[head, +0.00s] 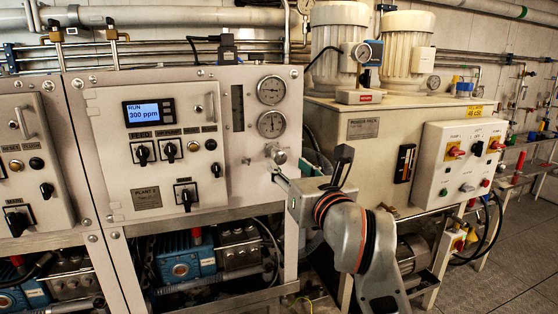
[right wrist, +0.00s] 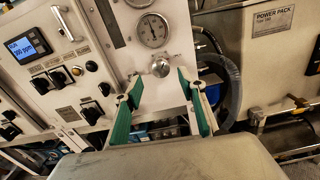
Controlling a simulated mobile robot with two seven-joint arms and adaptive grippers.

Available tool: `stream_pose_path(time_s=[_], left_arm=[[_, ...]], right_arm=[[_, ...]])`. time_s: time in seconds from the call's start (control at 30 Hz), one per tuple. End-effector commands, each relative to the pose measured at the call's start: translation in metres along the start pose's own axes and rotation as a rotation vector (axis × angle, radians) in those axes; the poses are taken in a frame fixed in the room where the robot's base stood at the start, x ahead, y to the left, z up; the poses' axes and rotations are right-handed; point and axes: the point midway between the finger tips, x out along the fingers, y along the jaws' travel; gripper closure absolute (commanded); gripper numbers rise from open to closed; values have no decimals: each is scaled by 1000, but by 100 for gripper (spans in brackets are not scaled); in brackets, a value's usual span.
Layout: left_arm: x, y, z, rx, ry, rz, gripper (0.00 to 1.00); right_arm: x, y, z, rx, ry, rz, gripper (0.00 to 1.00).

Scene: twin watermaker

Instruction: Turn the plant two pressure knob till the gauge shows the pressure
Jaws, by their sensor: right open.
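The plant two panel (head: 240,170) carries a round silver knob (head: 277,155) below two round gauges, the upper gauge (head: 271,90) and the lower gauge (head: 271,124). The knob also shows in the right wrist view (right wrist: 161,67), just under the lower gauge (right wrist: 153,30). My right gripper (head: 300,168) is open in front of the panel, near the knob. In the right wrist view its green-padded fingers (right wrist: 157,88) are spread, with the knob just beyond and between the tips. The knob appears untouched. The gauge needles are too small to read surely. My left gripper is out of view.
A display (head: 149,113) reads RUN 300 ppm, with black switches below it. To the right stands the power pack (head: 370,125) with a switch box (head: 465,160). Pumps and hoses sit below the panel (head: 190,262).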

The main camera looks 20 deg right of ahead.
Motion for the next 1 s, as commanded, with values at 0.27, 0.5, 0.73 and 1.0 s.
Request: stream_pose_path(time_s=[0.27,0.5,0.73,1.0], left_arm=[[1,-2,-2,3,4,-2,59],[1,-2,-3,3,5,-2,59],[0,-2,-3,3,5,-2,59],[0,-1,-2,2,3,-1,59]], right_arm=[[42,-1,0,-2,1,-4,59],[68,-2,0,-1,-1,-4,59],[72,-2,0,-1,-1,-4,59],[72,-2,0,-1,-1,-4,98]])
